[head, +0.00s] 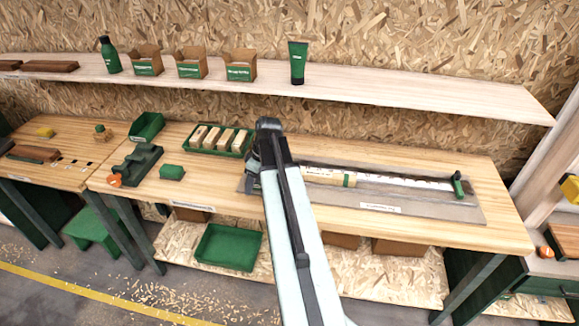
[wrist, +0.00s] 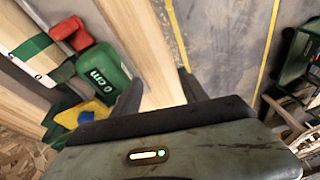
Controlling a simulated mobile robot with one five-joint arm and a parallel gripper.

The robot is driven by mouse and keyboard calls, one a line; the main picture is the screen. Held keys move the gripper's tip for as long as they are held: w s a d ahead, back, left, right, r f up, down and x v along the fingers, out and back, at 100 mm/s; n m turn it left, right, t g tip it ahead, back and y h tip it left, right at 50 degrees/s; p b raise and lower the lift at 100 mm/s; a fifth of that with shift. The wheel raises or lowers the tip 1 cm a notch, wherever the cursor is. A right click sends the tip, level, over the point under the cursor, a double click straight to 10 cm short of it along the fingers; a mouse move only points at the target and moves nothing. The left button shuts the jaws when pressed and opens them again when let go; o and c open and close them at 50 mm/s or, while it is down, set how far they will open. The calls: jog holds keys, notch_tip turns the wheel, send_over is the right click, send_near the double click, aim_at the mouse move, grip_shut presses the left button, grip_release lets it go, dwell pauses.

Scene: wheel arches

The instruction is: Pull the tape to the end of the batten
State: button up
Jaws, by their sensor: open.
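The batten (head: 328,176) is a pale wooden strip with a green band, lying on a grey mat on the workbench. A whitish strip (head: 400,182) continues to its right, towards a dark green upright piece (head: 458,186). I cannot tell whether that strip is the tape. In the wrist view a green block marked "0 cm" (wrist: 103,72) with a red part (wrist: 68,30) stands left of my gripper. My gripper (wrist: 158,88) is open, with pale wood (wrist: 145,40) showing between its fingers and nothing visibly held. My arm hides the mat's left part in the head view.
A green tray of wooden blocks (head: 240,142) and a small green block (head: 172,172) sit left of my arm. A shelf (head: 420,98) runs above the bench. A green bin (head: 227,246) lies below. The bench front right of the mat is clear.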

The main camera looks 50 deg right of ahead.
jog(key=s+d+r+n+t, duration=0.1)
jog(key=s+d, duration=0.3)
jog(key=d, duration=0.4)
jog(key=s+d+r+n+t, duration=0.1)
jog(key=s+d, duration=0.2)
jog(key=d, duration=0.4)
jog(key=b+x, duration=0.6)
jog(key=x, duration=0.1)
jog(key=shift+s+d+f+b, duration=0.1)
jog(key=shift+s+f+b, duration=0.1)
jog(key=shift+b, duration=0.2)
jog(key=shift+w+f+b, duration=0.2)
jog(key=shift+f+b, duration=0.1)
jog(key=shift+r, duration=0.1)
grip_shut()
